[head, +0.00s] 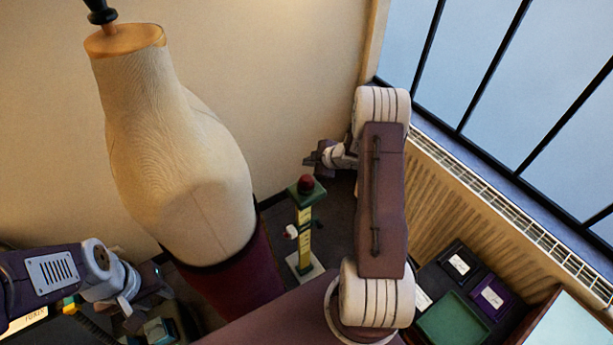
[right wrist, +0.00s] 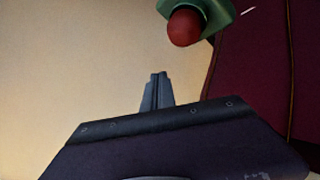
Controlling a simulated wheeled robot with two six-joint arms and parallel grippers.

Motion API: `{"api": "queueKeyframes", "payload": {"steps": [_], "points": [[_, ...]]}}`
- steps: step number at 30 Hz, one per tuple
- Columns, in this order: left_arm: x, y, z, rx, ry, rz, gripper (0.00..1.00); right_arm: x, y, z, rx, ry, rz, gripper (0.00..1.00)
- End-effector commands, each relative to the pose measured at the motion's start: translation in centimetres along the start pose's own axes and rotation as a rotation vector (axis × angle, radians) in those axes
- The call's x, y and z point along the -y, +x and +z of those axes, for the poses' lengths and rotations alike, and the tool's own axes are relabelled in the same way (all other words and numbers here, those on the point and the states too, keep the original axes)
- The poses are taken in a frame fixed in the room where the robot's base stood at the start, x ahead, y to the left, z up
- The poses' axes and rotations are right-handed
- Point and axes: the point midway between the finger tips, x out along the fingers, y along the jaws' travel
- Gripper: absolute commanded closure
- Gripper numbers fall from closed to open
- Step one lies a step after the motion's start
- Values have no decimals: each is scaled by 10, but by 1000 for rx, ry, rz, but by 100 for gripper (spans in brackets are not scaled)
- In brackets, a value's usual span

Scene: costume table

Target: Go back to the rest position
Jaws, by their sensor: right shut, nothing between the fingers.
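My right gripper (head: 316,159) is out in front, its arm bent over the scene in the head view. In the right wrist view its two fingers (right wrist: 157,90) are together with nothing between them. A green and yellow post (head: 304,225) with a red ball (head: 305,184) on top stands just below it in the head view. The red ball also shows in the right wrist view (right wrist: 185,27), apart from the fingertips. My left gripper (head: 150,304) is at the lower left of the head view; its fingers are too dark and small to read.
A cream dress form (head: 185,150) with a maroon lower part (head: 240,275) stands between my arms, close to the left one. A green tray (head: 453,320) and dark boxes (head: 458,262) lie at the lower right. A radiator (head: 470,215) runs under the window.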

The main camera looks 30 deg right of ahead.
Motion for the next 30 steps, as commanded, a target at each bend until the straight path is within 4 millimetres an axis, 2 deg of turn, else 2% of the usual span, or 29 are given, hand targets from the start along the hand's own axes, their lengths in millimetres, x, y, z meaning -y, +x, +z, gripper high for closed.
{"api": "queueKeyframes", "payload": {"steps": [16,18,20,23,24,26,28,29,30], "points": [[0,0,0,0,0,0,64,0,0,0,0,0,0,100],[0,4,0,0,0,0,64,4,6,-6,-10,-15,-7,100],[0,12,1,0,0,0,64,0,11,-26,-34,-59,1,100],[1,28,3,0,0,0,64,-10,10,-88,-101,-168,33,100],[1,36,4,0,0,0,64,-10,5,-118,-128,-189,56,100],[1,49,5,0,0,0,64,-5,-6,-155,-125,-168,91,100],[1,61,6,0,0,0,64,10,-24,-174,-71,-66,117,100],[1,65,7,0,0,0,64,20,-33,-176,-36,0,121,100],[1,71,7,0,0,0,64,39,-45,-173,20,103,116,100]]}}
